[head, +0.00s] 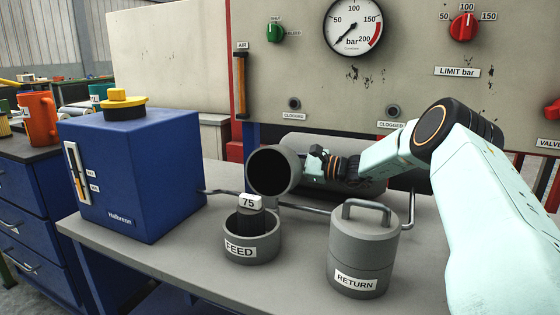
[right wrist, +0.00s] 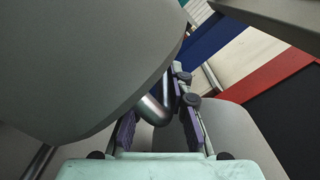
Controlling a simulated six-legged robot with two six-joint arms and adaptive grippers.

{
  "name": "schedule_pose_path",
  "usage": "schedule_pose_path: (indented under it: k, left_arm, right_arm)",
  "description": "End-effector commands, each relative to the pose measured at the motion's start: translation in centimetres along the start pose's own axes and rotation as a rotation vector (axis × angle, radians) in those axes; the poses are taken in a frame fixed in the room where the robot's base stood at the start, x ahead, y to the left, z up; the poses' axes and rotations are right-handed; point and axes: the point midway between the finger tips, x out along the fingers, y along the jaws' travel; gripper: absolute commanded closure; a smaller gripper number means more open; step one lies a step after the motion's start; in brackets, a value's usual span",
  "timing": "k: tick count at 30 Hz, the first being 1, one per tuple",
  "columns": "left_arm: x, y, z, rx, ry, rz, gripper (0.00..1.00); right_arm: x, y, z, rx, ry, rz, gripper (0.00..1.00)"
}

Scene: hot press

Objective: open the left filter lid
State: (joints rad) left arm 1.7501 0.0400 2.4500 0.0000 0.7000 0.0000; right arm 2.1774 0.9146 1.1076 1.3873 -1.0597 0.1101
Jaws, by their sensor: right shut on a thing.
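The left filter's grey body (head: 252,252), labelled FEED, stands uncovered on the bench. A pale block marked 75 (head: 249,202) shows at its opening, above a dark insert. The grey lid (head: 290,160) is off the body, raised behind it and tipped on its side, its dark hollow facing the head camera. My right gripper (head: 315,163) is at the lid's far right side. In the right wrist view its fingers are shut on the lid's bent metal handle (right wrist: 153,109), beside the lid's broad grey face (right wrist: 85,60). My left gripper is not in view.
The RETURN filter (head: 362,253) stands closed at the right, its handle upright. A blue tank (head: 135,180) with a yellow cap stands at the left. A pipe (head: 305,208) runs behind the filters. The front bench top (head: 190,262) has clear room.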

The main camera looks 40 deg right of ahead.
Motion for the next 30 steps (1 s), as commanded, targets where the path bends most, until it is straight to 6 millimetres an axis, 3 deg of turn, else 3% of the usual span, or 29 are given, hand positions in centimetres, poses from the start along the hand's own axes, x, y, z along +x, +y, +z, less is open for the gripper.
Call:
schedule_pose_path:
  k: [11,21,30]
  left_arm:
    - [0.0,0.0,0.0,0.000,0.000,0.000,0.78]
    - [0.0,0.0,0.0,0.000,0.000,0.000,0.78]
    - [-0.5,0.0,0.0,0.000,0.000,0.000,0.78]
  right_arm:
    - [-0.1,-0.8,0.4,-0.011,-0.003,-0.017,1.00]
    - [-0.1,-1.2,3.7,-0.220,-0.004,-0.021,1.00]
    - [-0.1,-1.1,5.3,-0.238,-0.003,-0.018,1.00]
